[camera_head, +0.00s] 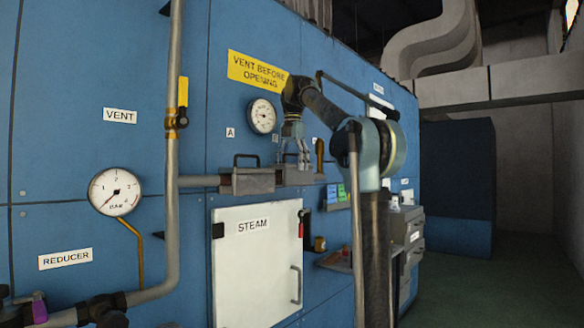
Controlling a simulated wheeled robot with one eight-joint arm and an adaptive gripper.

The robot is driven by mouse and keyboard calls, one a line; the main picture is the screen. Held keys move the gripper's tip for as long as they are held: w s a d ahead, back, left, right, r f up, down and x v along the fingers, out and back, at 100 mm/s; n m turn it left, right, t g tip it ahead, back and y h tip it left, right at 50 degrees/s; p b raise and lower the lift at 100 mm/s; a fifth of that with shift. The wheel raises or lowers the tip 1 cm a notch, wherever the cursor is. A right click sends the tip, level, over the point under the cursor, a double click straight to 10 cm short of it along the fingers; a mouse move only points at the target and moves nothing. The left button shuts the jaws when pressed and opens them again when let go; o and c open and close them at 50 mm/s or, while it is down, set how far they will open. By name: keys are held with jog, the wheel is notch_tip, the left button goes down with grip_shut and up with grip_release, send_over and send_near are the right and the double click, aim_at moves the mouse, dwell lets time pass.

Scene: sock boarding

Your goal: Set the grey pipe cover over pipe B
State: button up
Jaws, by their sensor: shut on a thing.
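My gripper (302,163) is at the end of my arm, close to the blue panel, pointing down. It is shut on the handle of a grey pipe cover (297,178). This cover is at the height of the horizontal pipe, just right of another grey cover (247,181) with an upright handle. The two look end to end; I cannot tell whether they touch. I cannot tell whether the held cover rests on the pipe or is slightly in front of it. The label A (230,132) is clear above the left cover. The label to its right is mostly hidden by my gripper.
A vertical grey pipe (172,215) with a yellow-handled valve stands left of the covers. A round gauge (262,116) is close left of my gripper. The white STEAM door (255,268) is below. A small shelf (335,262) juts out at right. Open green floor lies far right.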

jog(key=shift+f, duration=0.6)
jog(key=o, duration=1.3)
jog(key=shift+r, duration=0.1)
jog(key=shift+w+r, duration=0.1)
jog(key=shift+r, duration=5.75)
jog(key=shift+d, duration=0.1)
